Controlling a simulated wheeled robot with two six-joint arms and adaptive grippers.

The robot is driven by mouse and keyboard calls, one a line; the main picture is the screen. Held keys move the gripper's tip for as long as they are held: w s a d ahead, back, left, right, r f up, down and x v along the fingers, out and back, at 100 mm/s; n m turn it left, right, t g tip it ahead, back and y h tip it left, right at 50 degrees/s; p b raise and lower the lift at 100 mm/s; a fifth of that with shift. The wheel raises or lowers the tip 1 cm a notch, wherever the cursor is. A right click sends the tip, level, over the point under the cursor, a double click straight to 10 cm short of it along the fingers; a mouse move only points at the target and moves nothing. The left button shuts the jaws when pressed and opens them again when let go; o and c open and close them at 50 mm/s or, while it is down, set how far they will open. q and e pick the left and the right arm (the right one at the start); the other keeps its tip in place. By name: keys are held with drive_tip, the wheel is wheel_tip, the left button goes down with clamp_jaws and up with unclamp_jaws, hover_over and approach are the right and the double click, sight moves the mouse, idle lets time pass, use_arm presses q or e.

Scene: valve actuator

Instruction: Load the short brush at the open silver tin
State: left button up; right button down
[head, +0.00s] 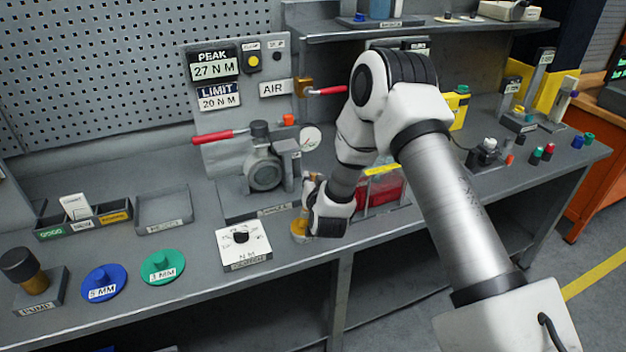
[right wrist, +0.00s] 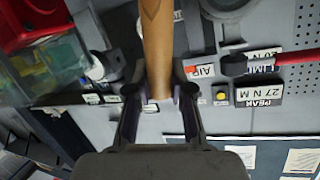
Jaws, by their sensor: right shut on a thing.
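My right gripper (head: 314,208) is low over the front part of the bench, shut on a brush with a wooden handle. In the right wrist view the tan handle (right wrist: 157,45) stands between the two fingers (right wrist: 160,88). My left gripper is not in view.
The valve actuator (head: 264,172) with red-handled levers stands behind the tin. A white N M dial box (head: 243,246) is close on the left. A red bin (head: 383,190) is close on the right. Green (head: 162,267) and blue (head: 104,283) discs lie further left.

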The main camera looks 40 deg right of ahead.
drive_tip(key=shift+r+p, duration=2.2)
drive_tip(key=shift+r, duration=1.25)
drive_tip(key=shift+w, duration=0.1)
drive_tip(key=shift+f, duration=0.1)
